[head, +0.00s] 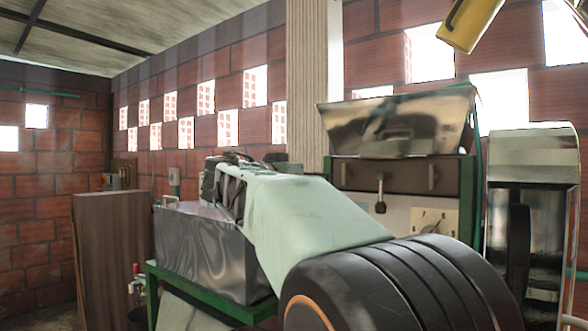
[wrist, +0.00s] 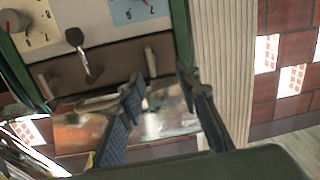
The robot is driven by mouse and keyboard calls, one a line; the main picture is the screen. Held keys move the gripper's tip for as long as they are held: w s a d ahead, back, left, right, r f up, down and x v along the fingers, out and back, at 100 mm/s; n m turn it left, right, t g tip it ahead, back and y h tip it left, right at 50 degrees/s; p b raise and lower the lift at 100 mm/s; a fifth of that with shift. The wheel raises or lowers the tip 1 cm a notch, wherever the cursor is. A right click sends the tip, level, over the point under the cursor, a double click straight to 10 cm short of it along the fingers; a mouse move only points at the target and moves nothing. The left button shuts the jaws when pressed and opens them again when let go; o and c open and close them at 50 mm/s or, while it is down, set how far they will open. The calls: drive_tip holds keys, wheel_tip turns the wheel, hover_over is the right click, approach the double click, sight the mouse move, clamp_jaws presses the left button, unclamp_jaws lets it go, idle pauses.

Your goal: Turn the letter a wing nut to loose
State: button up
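The machine panel stands right of centre in the head view, with a brown front strip (head: 395,177) carrying two small upright handles, left (head: 352,177) and right (head: 432,177). They may be the wing nuts; no letter is readable on them. In the wrist view the panel appears upside down, with one handle (wrist: 150,62) just ahead of the gap between my fingertips and the other (wrist: 42,84) further left. My gripper (wrist: 160,80) is open and empty, its fingers in front of the shiny hood (wrist: 75,130). I cannot tell the exact distance to the handle.
A black-knobbed lever (head: 380,195) and a numbered dial (head: 433,221) sit below the strip. A metal box (head: 205,245) on a green frame and a wooden cabinet (head: 110,255) stand left. A yellow object (head: 470,22) hangs at upper right. A ribbed column (wrist: 222,75) stands beside the panel.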

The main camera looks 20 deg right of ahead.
sight(343, 169)
drive_tip(key=shift+m+g+h, duration=0.3)
drive_tip(key=shift+m+h, duration=0.3)
drive_tip(key=shift+m, duration=0.2)
drive_tip(key=w+d+p, duration=0.1)
drive_tip(key=d, duration=0.2)
drive_tip(key=w+d+r+p, duration=0.1)
drive_tip(key=w+d+p, duration=0.1)
drive_tip(key=d, duration=0.1)
drive_tip(key=w+d+r+p, duration=0.1)
drive_tip(key=w+d, duration=0.1)
drive_tip(key=d, duration=0.1)
drive_tip(key=shift+w+r, duration=0.15)
drive_tip(key=shift+r, duration=0.05)
drive_tip(key=shift+w+d+f+p, duration=0.15)
drive_tip(key=shift+w+d+p, duration=0.3)
drive_tip(key=shift+d, duration=0.15)
drive_tip(key=shift+c, duration=0.6)
clamp_jaws()
